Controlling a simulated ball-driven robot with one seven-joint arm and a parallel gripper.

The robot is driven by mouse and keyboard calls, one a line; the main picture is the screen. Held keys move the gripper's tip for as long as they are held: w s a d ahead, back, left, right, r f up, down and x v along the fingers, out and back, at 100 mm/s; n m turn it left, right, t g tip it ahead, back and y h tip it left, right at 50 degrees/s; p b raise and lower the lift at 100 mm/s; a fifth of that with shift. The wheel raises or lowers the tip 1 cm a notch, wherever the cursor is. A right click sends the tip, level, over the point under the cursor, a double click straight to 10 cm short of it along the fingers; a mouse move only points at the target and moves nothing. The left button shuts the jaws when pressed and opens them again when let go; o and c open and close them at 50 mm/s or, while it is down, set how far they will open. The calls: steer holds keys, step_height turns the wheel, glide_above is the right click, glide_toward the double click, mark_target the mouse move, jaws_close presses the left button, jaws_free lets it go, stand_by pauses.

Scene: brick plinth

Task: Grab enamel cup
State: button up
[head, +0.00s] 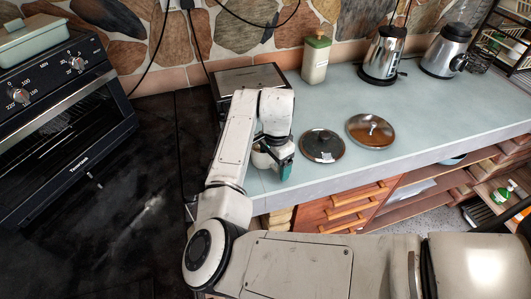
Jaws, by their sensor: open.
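I cannot make out an enamel cup in the head view; my arm and gripper cover part of the counter. My gripper (285,174) is open and points down over the front left part of the pale blue-green counter (420,112). Teal shows at its fingers. I see nothing held between them, though the view of the gap is partly blocked.
Two round lids, one dark (322,146) and one brown (370,132), lie right of my gripper. An oven (70,110) is at left.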

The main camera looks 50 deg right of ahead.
steer(key=shift+f, duration=0.2)
steer(key=c, duration=1.4)
steer(key=shift+r, duration=0.25)
steer(key=shift+r+b, duration=0.6)
steer(key=shift+r, duration=0.45)
steer(key=shift+s+a+r+b, duration=0.15)
steer(key=shift+s+r+b, duration=0.05)
steer(key=shift+s+r, duration=1.85)
steer(key=shift+s+a+r+b, duration=0.1)
steer(key=shift+s+r+b, duration=0.15)
steer(key=shift+s+r, duration=1.75)
steer(key=shift+s+a+r+b, duration=0.2)
steer(key=shift+s+r, duration=1)
steer(key=shift+s, duration=1.65)
